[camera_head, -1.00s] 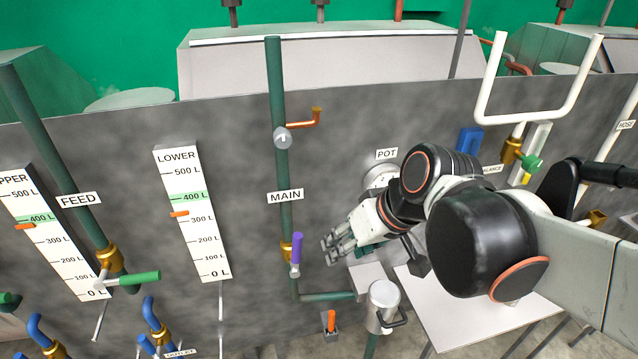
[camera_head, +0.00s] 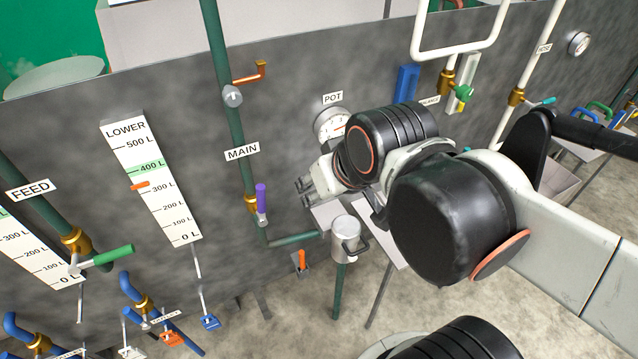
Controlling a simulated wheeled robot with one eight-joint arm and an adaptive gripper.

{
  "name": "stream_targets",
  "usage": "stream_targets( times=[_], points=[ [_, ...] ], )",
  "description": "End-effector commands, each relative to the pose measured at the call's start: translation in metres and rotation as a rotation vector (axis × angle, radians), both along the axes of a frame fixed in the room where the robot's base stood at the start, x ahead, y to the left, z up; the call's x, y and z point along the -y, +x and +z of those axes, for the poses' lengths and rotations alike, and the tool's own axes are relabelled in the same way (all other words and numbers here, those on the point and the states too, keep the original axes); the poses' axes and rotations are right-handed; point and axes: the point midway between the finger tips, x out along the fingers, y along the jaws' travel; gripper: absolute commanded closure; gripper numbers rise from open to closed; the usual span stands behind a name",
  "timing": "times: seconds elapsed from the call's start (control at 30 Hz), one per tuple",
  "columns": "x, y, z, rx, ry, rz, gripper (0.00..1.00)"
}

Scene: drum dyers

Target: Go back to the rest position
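My gripper (camera_head: 304,188) is in front of the grey panel, to the right of the purple-handled valve (camera_head: 262,200) on the MAIN pipe. Its fingers are small in the view and appear spread, with nothing visible between them. It is apart from the valve and above the metal pot (camera_head: 345,236). My arm reaches in from the right and hides part of the panel and the white table behind it.
The LOWER gauge (camera_head: 150,180) and the green-handled FEED valve (camera_head: 110,256) are on the panel at left. The POT dial (camera_head: 331,124) is just above my gripper. A green-handled valve (camera_head: 462,93) is at upper right. Bare floor (camera_head: 290,325) lies below.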

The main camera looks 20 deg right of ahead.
Motion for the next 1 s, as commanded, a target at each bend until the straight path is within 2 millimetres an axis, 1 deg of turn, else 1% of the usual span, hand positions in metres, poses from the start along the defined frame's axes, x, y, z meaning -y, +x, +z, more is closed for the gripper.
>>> stream_targets(
  times=[0.27, 0.37, 0.43, 0.57, 1.0],
  points=[
    [0.0, 0.0, -0.003, 0.0, 0.0, 0.0, 0.6],
    [0.0, 0.0, -0.013, 0.0, -0.001, -0.001, 0.6],
    [0.0, 0.0, -0.024, 0.001, -0.001, -0.002, 0.6],
    [0.001, -0.001, -0.053, 0.004, -0.004, -0.005, 0.6],
    [0.005, -0.004, -0.172, 0.016, -0.014, -0.018, 0.6]
  ],
)
